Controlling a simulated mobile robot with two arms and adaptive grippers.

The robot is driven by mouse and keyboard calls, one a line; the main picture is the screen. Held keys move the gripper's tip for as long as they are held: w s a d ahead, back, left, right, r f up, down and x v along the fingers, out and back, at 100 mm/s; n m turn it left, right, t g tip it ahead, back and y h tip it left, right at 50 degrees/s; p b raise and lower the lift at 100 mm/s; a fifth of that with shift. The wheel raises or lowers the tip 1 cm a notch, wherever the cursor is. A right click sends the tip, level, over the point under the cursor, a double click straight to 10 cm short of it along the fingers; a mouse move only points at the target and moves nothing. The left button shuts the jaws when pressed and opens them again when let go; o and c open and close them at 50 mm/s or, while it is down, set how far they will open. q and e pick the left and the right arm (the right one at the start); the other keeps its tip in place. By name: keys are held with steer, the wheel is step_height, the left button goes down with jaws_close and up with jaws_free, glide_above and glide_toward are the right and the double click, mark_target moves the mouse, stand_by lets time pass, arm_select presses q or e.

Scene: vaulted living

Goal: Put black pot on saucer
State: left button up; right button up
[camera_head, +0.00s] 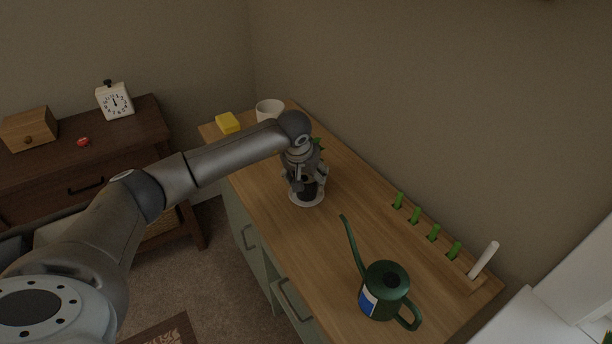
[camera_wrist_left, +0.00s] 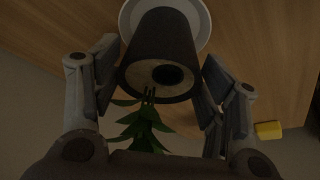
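The black pot (camera_head: 308,191) appears upright on the white saucer (camera_head: 294,201) on the wooden counter top. In the left wrist view the pot (camera_wrist_left: 165,42) shows its brown top with a dark hole, and the saucer's pale rim (camera_wrist_left: 204,22) shows behind it. My left gripper (camera_head: 309,179) is over the pot, with one finger on each side. In the left wrist view the fingers of my left gripper (camera_wrist_left: 161,82) stand apart, with narrow gaps to the pot, so it looks open. Contact under the pot is partly hidden. My right gripper is not in view.
Green leaves (camera_wrist_left: 140,128) show close to my left gripper. A green watering can (camera_head: 385,290) stands at the counter's near end. A rack with green pegs and a white stick (camera_head: 484,260) lies along the wall. A yellow block (camera_head: 228,123) and a white cup (camera_head: 268,110) stand at the far end.

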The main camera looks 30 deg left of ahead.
arm_select(q)
steer(key=shift+o, duration=1.1)
steer(key=shift+r, duration=0.25)
steer(key=shift+s+r, duration=0.1)
steer(key=shift+r, duration=0.25)
steer(key=b+v, duration=0.1)
steer(key=v, duration=1)
